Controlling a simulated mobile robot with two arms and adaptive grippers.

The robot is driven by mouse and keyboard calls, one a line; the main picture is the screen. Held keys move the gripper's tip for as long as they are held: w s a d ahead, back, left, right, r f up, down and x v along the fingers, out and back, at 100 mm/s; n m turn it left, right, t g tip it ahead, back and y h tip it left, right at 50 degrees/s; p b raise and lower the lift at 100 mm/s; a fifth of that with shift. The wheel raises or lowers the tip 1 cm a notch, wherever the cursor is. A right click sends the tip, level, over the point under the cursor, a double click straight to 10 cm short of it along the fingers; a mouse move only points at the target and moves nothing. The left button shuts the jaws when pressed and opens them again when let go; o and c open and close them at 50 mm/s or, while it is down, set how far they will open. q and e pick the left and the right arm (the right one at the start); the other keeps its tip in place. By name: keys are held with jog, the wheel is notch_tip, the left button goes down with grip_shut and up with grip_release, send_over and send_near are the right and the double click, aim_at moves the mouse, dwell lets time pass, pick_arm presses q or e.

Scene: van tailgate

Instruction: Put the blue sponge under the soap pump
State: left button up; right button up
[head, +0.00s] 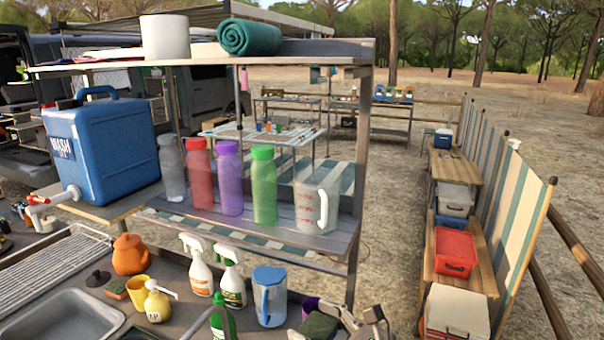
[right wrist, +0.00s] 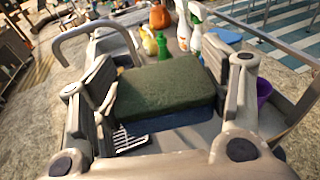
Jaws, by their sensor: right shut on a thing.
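My right gripper (right wrist: 160,82) is shut on a dark green sponge (right wrist: 158,88), held flat between its fingers. The sponge also shows at the bottom of the head view (head: 318,326), beside the gripper (head: 335,320). The yellow soap pump (head: 157,304) stands upright on the counter between the sink and the white spray bottles. Another small sponge (head: 115,289), green and brown, lies by the yellow cup. My left gripper is out of view.
An orange pot (head: 130,255), a yellow cup (head: 136,291), white spray bottles (head: 200,270), a green bottle (head: 223,322) and a blue pitcher (head: 269,297) crowd the counter. The sink (head: 65,320) is left. A curved tap (right wrist: 95,30) and a purple container (right wrist: 264,90) flank the gripper.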

jog(key=s+d+f+m+t+h+b, duration=0.2)
jog(key=s+d, duration=0.3)
jog(key=d, duration=0.3)
jog(key=s+d+f+m+t+h+b, duration=0.2)
jog(key=s+d+f, duration=0.2)
jog(key=d, duration=0.4)
jog(key=shift+s+d+f+h, duration=0.2)
jog(key=shift+s+d+h, duration=0.15)
jog(key=shift+s, duration=0.45)
jog(key=shift+a, duration=0.1)
